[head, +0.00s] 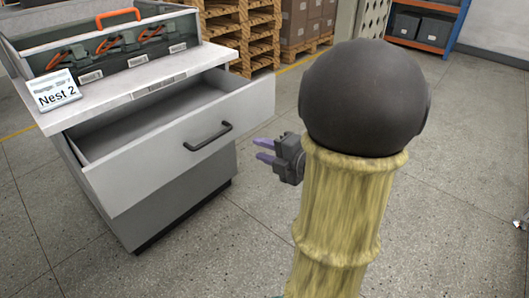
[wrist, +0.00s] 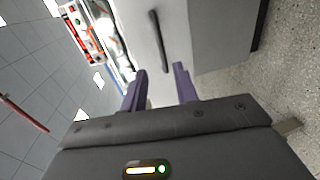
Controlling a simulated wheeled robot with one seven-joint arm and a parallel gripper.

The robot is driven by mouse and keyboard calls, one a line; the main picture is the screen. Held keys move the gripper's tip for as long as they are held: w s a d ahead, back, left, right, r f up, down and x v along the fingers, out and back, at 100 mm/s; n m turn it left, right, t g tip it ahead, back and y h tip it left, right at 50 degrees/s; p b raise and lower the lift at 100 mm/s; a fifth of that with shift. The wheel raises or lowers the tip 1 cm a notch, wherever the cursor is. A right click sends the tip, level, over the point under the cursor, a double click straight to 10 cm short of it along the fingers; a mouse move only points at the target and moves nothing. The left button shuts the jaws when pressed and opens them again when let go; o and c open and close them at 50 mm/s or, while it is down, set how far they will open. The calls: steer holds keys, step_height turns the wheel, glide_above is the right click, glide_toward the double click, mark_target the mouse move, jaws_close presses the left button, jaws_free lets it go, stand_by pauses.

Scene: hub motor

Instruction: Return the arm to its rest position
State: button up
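My gripper (head: 266,151) is in the head view, to the right of the drawer cabinet and apart from it. Its two purple fingers are spread and point left toward the cabinet. In the wrist view my gripper (wrist: 160,86) shows the fingers apart with nothing between them. My arm, with a dark rounded joint and a yellowish sleeve, fills the middle right of the head view and hides part of the floor.
The grey cabinet (head: 170,215) has its top drawer (head: 150,152) pulled open, with a dark handle (head: 208,137). A tool box (head: 115,45) and a "Nest 2" sign (head: 57,92) stand on top. Pallets (head: 243,32) and shelving are behind.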

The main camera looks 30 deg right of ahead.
stand_by(0.3)
steer(key=s+a+m+g+h+p, duration=0.2)
steer(key=s+a+m+g+p, duration=0.35)
steer(key=m, duration=0.55)
steer(key=s+a+m+g+h+p, duration=0.3)
steer(key=a+m+g+p, duration=0.4)
steer(key=a+m, duration=0.3)
steer(key=w+d+p+v, duration=0.1)
steer(key=w+p+v, duration=0.2)
steer(key=p+v, duration=1.5)
steer(key=w+d+r+p+v, duration=0.1)
steer(key=w+p+v, duration=0.3)
steer(key=p+v, duration=1.4)
steer(key=shift+w+r+m+p, duration=0.3)
steer(key=shift+w+r+p, duration=0.15)
steer(key=shift+p, duration=0.5)
